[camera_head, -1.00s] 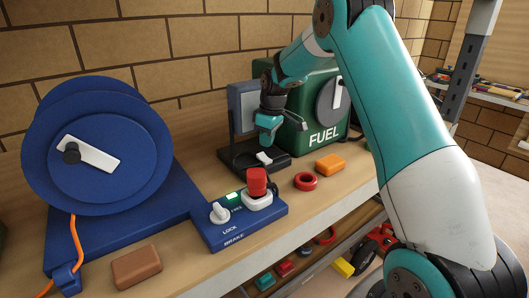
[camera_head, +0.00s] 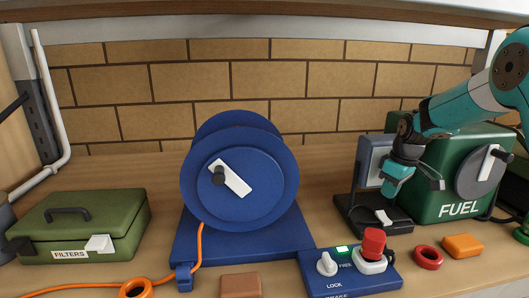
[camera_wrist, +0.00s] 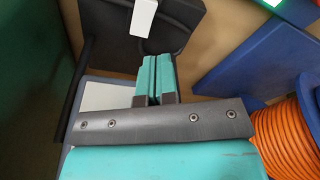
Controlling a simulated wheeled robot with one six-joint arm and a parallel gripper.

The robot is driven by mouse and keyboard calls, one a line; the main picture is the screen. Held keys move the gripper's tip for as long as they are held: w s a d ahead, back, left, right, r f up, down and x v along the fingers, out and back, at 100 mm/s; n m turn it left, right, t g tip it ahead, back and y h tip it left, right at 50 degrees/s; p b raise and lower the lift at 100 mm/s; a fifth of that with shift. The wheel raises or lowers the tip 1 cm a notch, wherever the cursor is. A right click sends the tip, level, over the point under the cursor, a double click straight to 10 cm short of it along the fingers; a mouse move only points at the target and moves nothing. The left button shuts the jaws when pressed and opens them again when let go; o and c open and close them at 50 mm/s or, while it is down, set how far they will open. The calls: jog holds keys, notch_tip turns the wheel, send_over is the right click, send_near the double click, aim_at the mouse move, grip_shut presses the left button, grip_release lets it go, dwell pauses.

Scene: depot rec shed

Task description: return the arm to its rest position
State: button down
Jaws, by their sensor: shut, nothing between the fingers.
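My gripper (camera_head: 395,188) is at the right in the head view, above the black base (camera_head: 366,222) of a small stand with a grey panel (camera_head: 371,158). It points downward and is in front of the green FUEL box (camera_head: 452,195). In the wrist view its two teal fingers (camera_wrist: 153,80) are pressed together with nothing between them. The black base (camera_wrist: 112,40) and its white lever (camera_wrist: 143,17) show just beyond the fingertips. My teal arm reaches in from the right edge of the head view.
A blue hose reel (camera_head: 235,185) stands mid-bench, with a brake panel (camera_head: 345,283) carrying a red knob (camera_head: 373,243). A red ring (camera_head: 428,257) and orange block (camera_head: 462,246) lie right of it. A green FILTERS box (camera_head: 80,225) stands left. A shelf edge (camera_head: 250,14) runs overhead.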

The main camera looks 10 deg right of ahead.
jog(key=s+a+r+y, duration=0.1)
jog(key=s+a+r, duration=0.3)
jog(key=s+a, duration=0.4)
jog(key=s+a+r+y, duration=0.1)
jog(key=s+a+r, duration=0.4)
jog(key=s+a, duration=0.7)
jog(key=s, duration=0.5)
jog(key=s+a+g+y, duration=0.1)
jog(key=s+a, duration=0.4)
jog(key=s, duration=0.5)
jog(key=shift+s+r+n, duration=0.15)
jog(key=shift+r+n, duration=0.05)
jog(key=shift+n, duration=0.1)
